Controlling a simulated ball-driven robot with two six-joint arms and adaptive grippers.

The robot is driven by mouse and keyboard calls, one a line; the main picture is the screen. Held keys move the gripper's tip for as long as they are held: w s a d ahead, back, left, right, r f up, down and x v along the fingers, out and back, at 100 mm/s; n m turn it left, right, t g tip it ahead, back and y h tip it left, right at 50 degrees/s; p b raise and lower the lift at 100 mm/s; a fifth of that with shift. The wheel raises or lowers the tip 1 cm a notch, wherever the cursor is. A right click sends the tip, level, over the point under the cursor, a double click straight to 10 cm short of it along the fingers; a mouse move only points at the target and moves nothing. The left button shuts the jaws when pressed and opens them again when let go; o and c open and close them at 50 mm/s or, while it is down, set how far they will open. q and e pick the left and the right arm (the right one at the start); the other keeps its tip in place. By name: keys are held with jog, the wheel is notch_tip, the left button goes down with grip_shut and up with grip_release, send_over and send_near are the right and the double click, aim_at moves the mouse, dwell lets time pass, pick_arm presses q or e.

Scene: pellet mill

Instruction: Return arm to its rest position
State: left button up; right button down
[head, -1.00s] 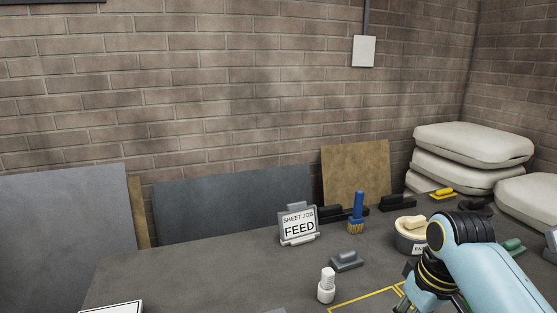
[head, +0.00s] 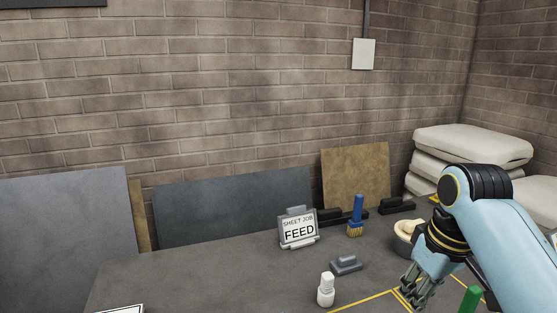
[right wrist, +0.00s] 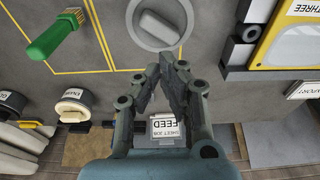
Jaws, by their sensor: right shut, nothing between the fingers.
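My right gripper (head: 410,293) hangs fingers down over the dark worktop at the lower right of the head view. Its fingers are together with nothing between them; they also show in the right wrist view (right wrist: 170,64). My right forearm comes in from the lower right and covers part of the bench. My left gripper is in neither view.
On the worktop (head: 215,275) stand a "SHEET JOB FEED" sign (head: 298,228), a white bottle (head: 325,290), a grey handled block (head: 346,265), a blue-handled brush (head: 356,215) and a tub (head: 402,240). A green handle (head: 470,300) is beside my arm. Pale sacks (head: 470,145) are behind.

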jog(key=s+d+m+t+h, duration=0.1)
jog(key=s+d+m+t, duration=0.2)
jog(key=s, duration=2)
jog(key=s+d+f+g+b, duration=0.15)
jog(key=f+b, duration=0.55)
jog(key=f, duration=1.2)
jog(key=s+d+f+g+b, duration=0.15)
jog(key=f+b, duration=0.45)
jog(key=f, duration=1.4)
jog(key=s+f+b, duration=0.3)
jog(key=s+f, duration=0.3)
jog(key=f, duration=0.3)
jog(key=s+d+f+b, duration=0.1)
jog(key=s+f+b, duration=0.3)
jog(key=f, duration=0.5)
jog(key=s+f+b, duration=0.4)
jog(key=s+f, duration=0.4)
jog(key=f, duration=0.1)
jog(key=shift+s+d+g, duration=0.15)
jog(key=shift+g, duration=0.25)
